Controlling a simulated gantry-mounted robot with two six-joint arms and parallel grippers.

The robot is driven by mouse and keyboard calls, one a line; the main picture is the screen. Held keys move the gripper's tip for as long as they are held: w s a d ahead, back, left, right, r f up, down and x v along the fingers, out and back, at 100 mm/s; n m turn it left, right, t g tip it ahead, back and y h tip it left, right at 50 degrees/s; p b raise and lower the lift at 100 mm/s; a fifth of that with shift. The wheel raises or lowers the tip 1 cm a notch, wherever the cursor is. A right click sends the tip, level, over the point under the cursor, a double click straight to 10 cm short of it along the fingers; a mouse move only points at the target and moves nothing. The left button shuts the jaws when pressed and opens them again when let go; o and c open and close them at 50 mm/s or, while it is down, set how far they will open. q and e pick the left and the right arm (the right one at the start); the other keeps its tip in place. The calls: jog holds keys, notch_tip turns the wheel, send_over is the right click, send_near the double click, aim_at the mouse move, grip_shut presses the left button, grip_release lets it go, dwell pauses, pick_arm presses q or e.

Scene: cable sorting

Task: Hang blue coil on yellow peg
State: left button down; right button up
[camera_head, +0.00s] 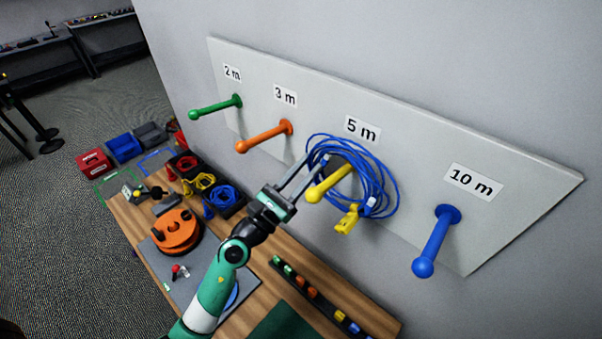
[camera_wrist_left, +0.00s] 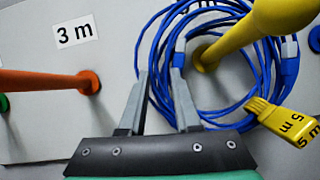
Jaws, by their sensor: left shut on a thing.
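The blue coil (camera_head: 381,186) is at the yellow peg (camera_head: 328,184) under the "5 m" label. Its loops ring the peg near the board, and the peg's round tip sticks out in front. A yellow tag (camera_head: 348,219) hangs from the coil; in the left wrist view the tag (camera_wrist_left: 285,122) reads "5 m". My left gripper (camera_head: 298,173) is at the coil's left side, shut on its strands. In the left wrist view the peg (camera_wrist_left: 240,35) passes through the coil, right of the fingers (camera_wrist_left: 160,75). My right gripper is out of view.
The grey board (camera_head: 410,145) also bears a green peg (camera_head: 216,105), an orange peg (camera_head: 264,136) close left of my gripper, and a blue peg (camera_head: 435,240). Below, the wooden bench (camera_head: 262,293) holds an orange reel (camera_head: 176,232), bins of cables and a connector strip (camera_head: 318,297).

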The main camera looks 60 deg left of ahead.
pick_arm(q)
jog(key=shift+w+f+b, duration=0.15)
jog(key=shift+f+b, duration=0.65)
jog(key=shift+f, duration=0.45)
jog(key=c, duration=0.5)
grip_release()
jog(key=shift+c, duration=0.2)
jog(key=b+v, duration=0.3)
jog(key=v, duration=0.8)
jog(key=shift+s+b, duration=0.25)
jog(key=shift+b, duration=0.15)
jog(key=shift+f, duration=0.1)
